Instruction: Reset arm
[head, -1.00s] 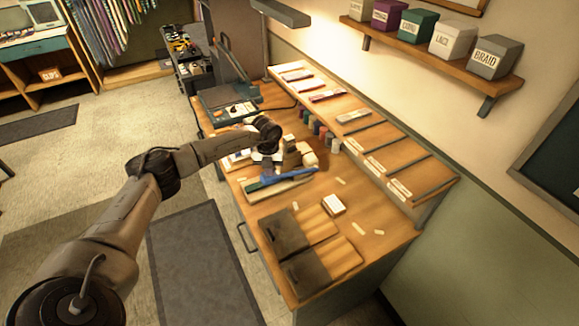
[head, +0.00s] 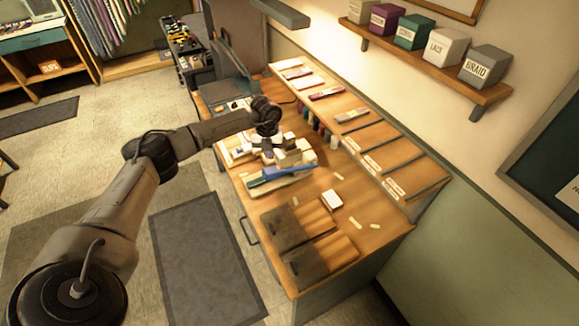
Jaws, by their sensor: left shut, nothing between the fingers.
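My left arm (head: 150,165) reaches in from the left over the wooden workbench (head: 385,235). Its dark wrist is above the far-middle part of the bench. My left gripper (head: 284,158) points down over a cluster of small items, above a blue strip-like object (head: 290,172). It is shut and holds nothing. The fingertips are small and blend with the items behind, so I cannot tell how close they are to them. My right gripper is not in view.
Two dark-and-tan folders (head: 285,229) and a small white box (head: 332,198) lie on the near bench. A raised divided rack (head: 375,135) runs along the wall. A shelf with labelled boxes (head: 440,45) hangs above. Floor is open left of the bench.

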